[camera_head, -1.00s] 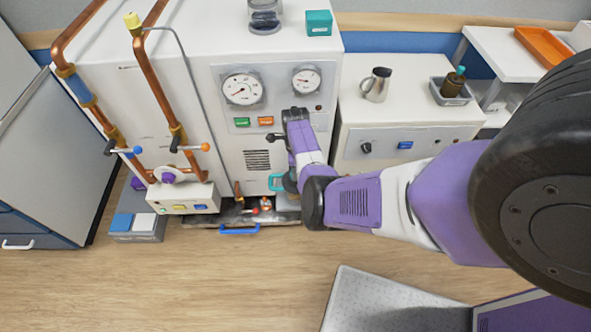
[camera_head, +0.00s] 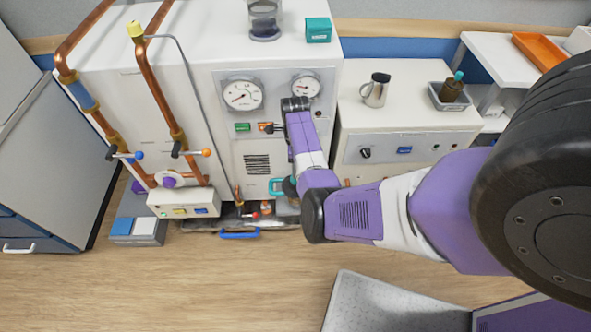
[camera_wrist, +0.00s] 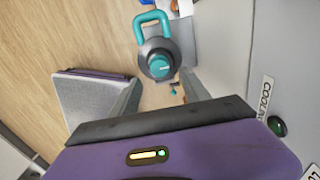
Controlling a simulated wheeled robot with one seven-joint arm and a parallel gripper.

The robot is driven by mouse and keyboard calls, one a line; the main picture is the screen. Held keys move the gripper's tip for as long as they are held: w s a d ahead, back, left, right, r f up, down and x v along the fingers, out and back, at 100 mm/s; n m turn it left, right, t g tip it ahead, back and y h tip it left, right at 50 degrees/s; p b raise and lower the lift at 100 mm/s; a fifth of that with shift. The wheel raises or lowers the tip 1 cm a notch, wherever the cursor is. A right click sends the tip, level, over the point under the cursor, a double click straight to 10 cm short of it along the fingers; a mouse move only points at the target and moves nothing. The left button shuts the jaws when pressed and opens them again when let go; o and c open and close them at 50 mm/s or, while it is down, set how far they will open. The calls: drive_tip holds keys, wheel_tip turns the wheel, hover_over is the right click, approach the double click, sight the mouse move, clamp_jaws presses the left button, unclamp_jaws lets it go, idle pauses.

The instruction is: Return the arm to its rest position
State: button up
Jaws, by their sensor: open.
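My purple and white arm (camera_head: 355,212) reaches in from the right of the head view and bends upward in front of the white cabinet's panel. My gripper (camera_head: 268,128) is small and partly hidden there, close to the panel by the green and orange buttons. In the wrist view my gripper (camera_wrist: 160,95) has its two grey fingers apart with nothing held between them. A dark round vessel with a teal handle and teal knob (camera_wrist: 158,62) stands beyond the fingertips, apart from them. Its teal handle (camera_head: 276,186) shows low by the cabinet in the head view, the rest mostly hidden by my arm.
The white cabinet (camera_head: 225,165) carries two gauges and copper pipes at left. A lower white counter (camera_head: 415,115) at right holds a metal jug (camera_head: 376,90) and a grey tray (camera_head: 451,100) with a brown bottle. The wooden floor (camera_head: 150,285) in front is largely clear.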

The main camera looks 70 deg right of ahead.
drive_tip(key=shift+r, duration=0.75)
drive_tip(key=s+a+f+n+t+h, duration=0.25)
drive_tip(key=s+f+n+h, duration=0.2)
drive_tip(key=s+n, duration=0.35)
drive_tip(key=a+r+n+t+h, duration=0.2)
drive_tip(key=a+r+n+t, duration=0.3)
drive_tip(key=a+n, duration=0.65)
drive_tip(key=s+a+r+n+t+y, duration=0.3)
drive_tip(key=a+r+n, duration=0.3)
drive_tip(key=a+r, duration=0.6)
drive_tip(key=s+a+r+n+t+y, duration=0.3)
drive_tip(key=s+a+r+n, duration=0.3)
drive_tip(key=a+r, duration=0.6)
wheel_tip(320, 180, up, 3)
drive_tip(key=shift+a+f+t, duration=0.1)
drive_tip(key=shift+a+t, duration=0.15)
drive_tip(key=shift+t, duration=0.4)
drive_tip(key=shift+y, duration=0.25)
